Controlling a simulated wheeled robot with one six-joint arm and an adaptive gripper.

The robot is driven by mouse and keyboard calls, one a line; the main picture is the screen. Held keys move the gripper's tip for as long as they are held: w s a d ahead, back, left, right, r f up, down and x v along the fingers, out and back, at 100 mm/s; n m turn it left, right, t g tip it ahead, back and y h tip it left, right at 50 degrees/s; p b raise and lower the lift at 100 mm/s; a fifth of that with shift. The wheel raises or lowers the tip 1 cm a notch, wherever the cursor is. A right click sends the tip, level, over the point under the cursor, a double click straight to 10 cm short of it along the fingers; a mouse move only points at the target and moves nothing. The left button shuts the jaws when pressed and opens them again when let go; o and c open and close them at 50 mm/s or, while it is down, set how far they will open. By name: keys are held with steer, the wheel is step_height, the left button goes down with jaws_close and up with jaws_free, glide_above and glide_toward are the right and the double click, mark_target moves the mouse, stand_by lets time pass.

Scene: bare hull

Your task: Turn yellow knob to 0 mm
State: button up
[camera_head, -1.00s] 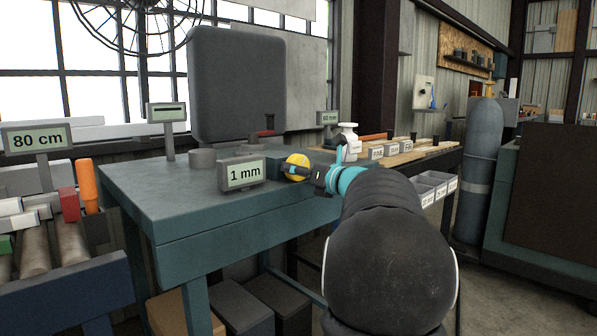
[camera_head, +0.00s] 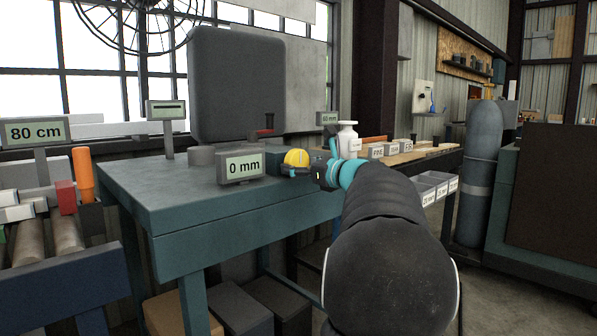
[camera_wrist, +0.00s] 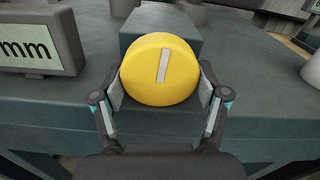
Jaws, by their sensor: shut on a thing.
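The yellow knob (camera_head: 296,158) sits on a block at the front edge of the teal bench (camera_head: 180,182). In the wrist view the round yellow knob (camera_wrist: 160,70) fills the middle, its pale pointer line near upright and tilted slightly right at the top. My gripper (camera_wrist: 160,88) has one finger against each side of the knob. In the head view my gripper (camera_head: 300,170) reaches the knob from the right. The display (camera_head: 241,167) left of the knob reads "0 mm". In the wrist view the display (camera_wrist: 38,42) is cut off and only "mm" shows.
A grey upright panel (camera_head: 237,85) stands at the back of the bench. Another display (camera_head: 38,132) at the left reads "80 cm". A white bottle (camera_head: 348,140) stands beyond my gripper. Small bins (camera_head: 432,187) hang at the right bench.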

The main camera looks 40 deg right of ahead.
steer(key=shift+n, duration=0.4)
steer(key=o, duration=0.9)
steer(key=s, duration=0.8)
steer(key=s+d, duration=0.1)
steer(key=s, duration=0.3)
